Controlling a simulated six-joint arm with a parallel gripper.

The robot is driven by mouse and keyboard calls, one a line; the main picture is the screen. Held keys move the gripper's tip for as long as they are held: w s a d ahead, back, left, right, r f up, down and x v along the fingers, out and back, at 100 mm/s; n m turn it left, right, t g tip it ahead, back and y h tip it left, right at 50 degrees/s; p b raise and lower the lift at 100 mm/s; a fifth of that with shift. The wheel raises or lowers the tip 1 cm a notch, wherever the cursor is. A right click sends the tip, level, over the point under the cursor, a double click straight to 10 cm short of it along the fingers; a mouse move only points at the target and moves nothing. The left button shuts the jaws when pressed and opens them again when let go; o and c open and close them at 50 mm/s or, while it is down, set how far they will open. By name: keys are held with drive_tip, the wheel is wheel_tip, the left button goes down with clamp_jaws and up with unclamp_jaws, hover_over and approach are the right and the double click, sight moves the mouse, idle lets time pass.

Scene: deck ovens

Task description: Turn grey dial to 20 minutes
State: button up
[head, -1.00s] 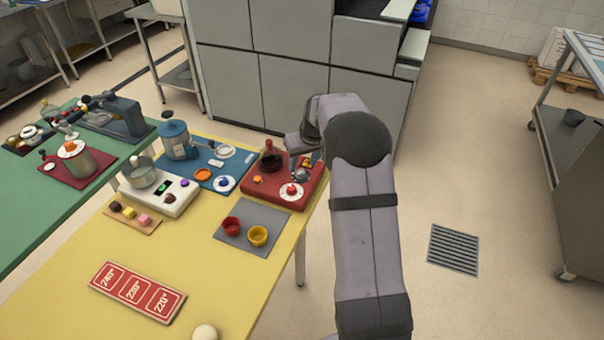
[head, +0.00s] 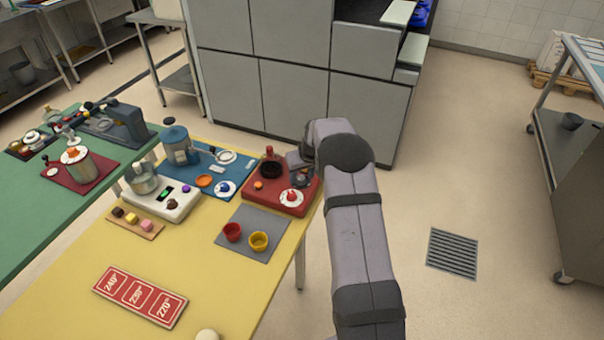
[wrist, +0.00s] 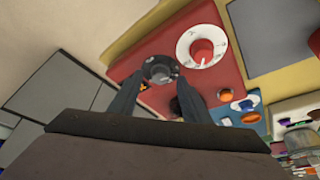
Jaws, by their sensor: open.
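The grey dial (wrist: 161,69) is a dark round knob with light marks, on a red panel (wrist: 135,62). In the wrist view it lies between the tips of my open gripper (wrist: 158,79), one finger on each side. I cannot tell whether either finger touches it. In the head view the dial (head: 302,172) shows small and partly covered at the panel's right side, below my gripper (head: 298,160), whose fingers are not clear there. The dial's pointer setting is too small to read.
A red knob on a white scale (wrist: 203,53) sits close beside the grey dial on the same panel. The panel also bears an orange button (head: 258,185) and a black-topped knob (head: 269,160). A grey mat (head: 232,246) with red and yellow cups lies in front.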

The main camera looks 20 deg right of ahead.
drive_tip(key=shift+w+f, duration=0.2)
drive_tip(key=shift+f, duration=0.3)
drive_tip(key=shift+c, duration=0.6)
drive_tip(key=c, duration=0.9)
